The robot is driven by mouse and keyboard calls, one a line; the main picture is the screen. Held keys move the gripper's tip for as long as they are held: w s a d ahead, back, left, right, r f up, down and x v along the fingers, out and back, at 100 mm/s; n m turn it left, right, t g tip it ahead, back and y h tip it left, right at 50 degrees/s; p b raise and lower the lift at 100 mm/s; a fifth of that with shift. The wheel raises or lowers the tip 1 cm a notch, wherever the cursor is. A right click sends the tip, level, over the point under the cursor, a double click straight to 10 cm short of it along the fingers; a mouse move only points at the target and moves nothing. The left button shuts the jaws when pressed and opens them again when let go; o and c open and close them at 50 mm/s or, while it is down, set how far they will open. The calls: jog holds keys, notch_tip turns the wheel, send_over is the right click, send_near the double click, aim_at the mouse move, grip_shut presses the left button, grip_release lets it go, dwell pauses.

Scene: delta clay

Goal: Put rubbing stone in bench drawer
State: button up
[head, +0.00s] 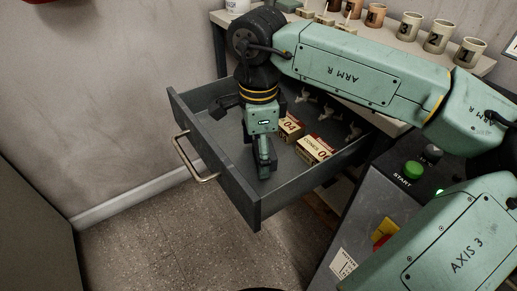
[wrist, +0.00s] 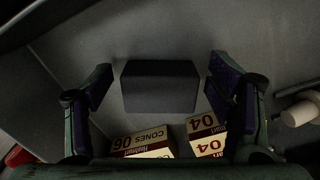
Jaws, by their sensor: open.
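The bench drawer (head: 228,176) is pulled open, with its metal handle facing the lower left. A dark grey rectangular block, which looks like the rubbing stone (wrist: 160,88), rests on the drawer floor in the wrist view. My gripper (head: 250,152) is down inside the drawer. In the wrist view its two fingers (wrist: 160,72) are spread on either side of the stone, with a gap on both sides.
A box marked CONES 06 (wrist: 142,141) and a box marked 04 (wrist: 206,137) sit close to the stone. Small pale pieces (head: 327,113) lie farther back in the drawer. Several numbered cups (head: 439,37) stand on the bench top. A control box with a green START button (head: 413,168) is at right.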

notch_tip(320, 180, up, 12)
jog(key=p, duration=0.1)
jog(key=shift+r, duration=0.15)
dwell(1.4)
